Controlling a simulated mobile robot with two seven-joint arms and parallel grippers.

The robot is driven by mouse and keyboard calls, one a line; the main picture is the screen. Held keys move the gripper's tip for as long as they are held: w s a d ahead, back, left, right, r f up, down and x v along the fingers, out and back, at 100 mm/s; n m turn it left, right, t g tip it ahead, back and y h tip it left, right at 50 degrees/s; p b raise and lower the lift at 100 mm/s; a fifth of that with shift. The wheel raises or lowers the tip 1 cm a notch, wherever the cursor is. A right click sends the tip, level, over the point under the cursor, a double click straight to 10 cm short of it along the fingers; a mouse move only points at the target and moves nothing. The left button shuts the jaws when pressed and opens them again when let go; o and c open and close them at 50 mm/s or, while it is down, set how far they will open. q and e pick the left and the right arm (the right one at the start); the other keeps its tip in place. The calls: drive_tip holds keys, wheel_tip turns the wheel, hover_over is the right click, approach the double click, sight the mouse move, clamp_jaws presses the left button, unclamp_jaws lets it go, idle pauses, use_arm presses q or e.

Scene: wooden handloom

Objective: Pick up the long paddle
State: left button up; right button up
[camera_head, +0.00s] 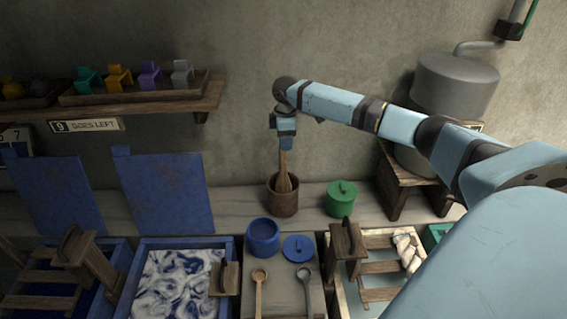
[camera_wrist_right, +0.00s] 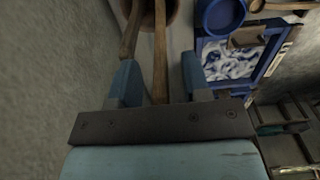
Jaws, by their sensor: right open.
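A brown wooden pot (camera_head: 284,203) stands on the ledge against the wall, with wooden paddles (camera_head: 284,172) upright in it. My right gripper (camera_head: 286,147) is directly above the pot, pointing down at the paddle handles. A second handle (camera_wrist_right: 132,28) leans at the left, beside the left finger. Whether either handle touches a finger I cannot tell. The paddles' lower ends are hidden in the pot. My left gripper is not seen.
A green lidded pot (camera_head: 341,200) stands right of the wooden pot. In front are a blue pot (camera_head: 263,238), its blue lid (camera_head: 299,248) and two spoons (camera_head: 260,290). A blue-framed vat (camera_head: 178,285) is at the front left. A shelf (camera_head: 130,106) hangs on the wall.

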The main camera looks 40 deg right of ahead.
drive_tip(key=shift+f, duration=0.45)
drive_tip(key=shift+c, duration=0.2)
clamp_jaws()
drive_tip(key=shift+r, duration=0.15)
wheel_tip(320, 180, up, 20)
drive_tip(key=b, duration=0.2)
idle(0.3)
